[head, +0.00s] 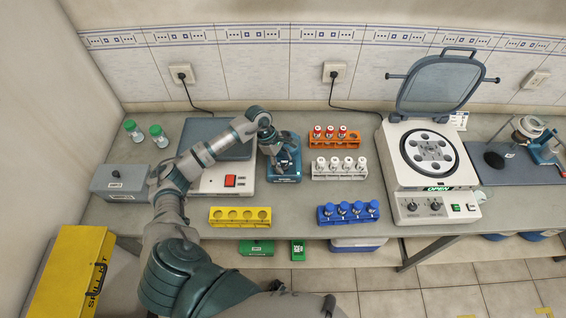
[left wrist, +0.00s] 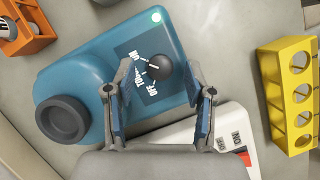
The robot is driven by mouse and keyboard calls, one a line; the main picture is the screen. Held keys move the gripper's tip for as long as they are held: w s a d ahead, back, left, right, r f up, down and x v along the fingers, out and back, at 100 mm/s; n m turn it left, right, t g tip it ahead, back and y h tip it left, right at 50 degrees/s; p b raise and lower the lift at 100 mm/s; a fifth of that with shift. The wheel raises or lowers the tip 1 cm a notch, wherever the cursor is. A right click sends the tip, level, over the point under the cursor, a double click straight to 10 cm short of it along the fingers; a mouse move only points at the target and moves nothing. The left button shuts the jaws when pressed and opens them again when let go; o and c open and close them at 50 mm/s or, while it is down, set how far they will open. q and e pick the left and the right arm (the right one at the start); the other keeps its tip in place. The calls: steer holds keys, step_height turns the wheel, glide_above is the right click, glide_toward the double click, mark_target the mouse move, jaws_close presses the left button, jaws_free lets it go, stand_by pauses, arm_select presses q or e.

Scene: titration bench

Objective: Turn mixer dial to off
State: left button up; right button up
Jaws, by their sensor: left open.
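The blue mixer (head: 288,172) stands on the bench, partly hidden in the head view by my left gripper (head: 281,158). White ON and OFF labels and a partly covered middle label sit beside the dial. A small pale mark shows on the dial; its exact setting is unclear. My left gripper (left wrist: 158,72) is open, one finger on each side of the dial; contact cannot be told. My right gripper is not visible.
A scale with a red switch (head: 231,181) stands left of the mixer. A yellow rack (head: 240,216) is in front, and orange (head: 334,139), white (head: 339,174) and blue (head: 348,213) vial racks are at the right. A centrifuge (head: 430,205) with its lid raised stands farther right.

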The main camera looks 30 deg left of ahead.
arm_select(q)
steer(key=shift+d+f, duration=0.2)
steer(key=shift+f, duration=0.3)
steer(key=shift+a+f, duration=0.1)
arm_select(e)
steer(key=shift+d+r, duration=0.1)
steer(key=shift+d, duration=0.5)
arm_select(q)
steer(key=shift+a, duration=0.1)
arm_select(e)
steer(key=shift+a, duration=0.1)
arm_select(q)
steer(key=shift+a, duration=0.1)
steer(key=c, duration=0.4)
jaws_close()
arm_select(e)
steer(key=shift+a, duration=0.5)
